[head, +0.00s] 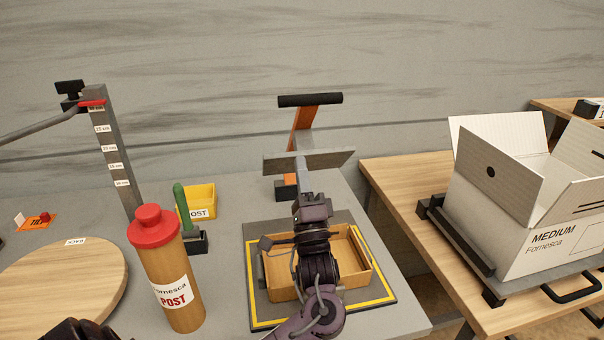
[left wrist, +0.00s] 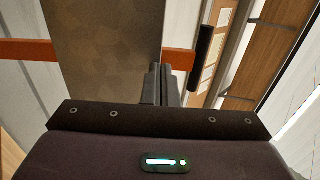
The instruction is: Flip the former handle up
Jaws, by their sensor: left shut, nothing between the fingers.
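The former stands at the back of the grey table. Its orange arm (head: 303,127) leans upward and carries a black handle bar (head: 311,100) across its top. A grey plate (head: 333,159) is fixed across the arm below the handle. My left gripper (head: 300,164) is shut and empty in front of the plate, its fingertips overlapping the plate in the head view. In the left wrist view the shut fingers (left wrist: 161,72) lie by the plate's edge (left wrist: 105,50), with the orange arm (left wrist: 181,60) behind and the handle (left wrist: 206,57) to the right. Contact is unclear. My right gripper is not in view.
An open wooden tray (head: 357,272) lies on a yellow-bordered mat (head: 386,297) under my left arm. A red-capped POST bottle (head: 165,275), a yellow POST bin (head: 203,196) and a measuring post (head: 116,160) stand left. A white carton (head: 490,225) stands on the wooden table right.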

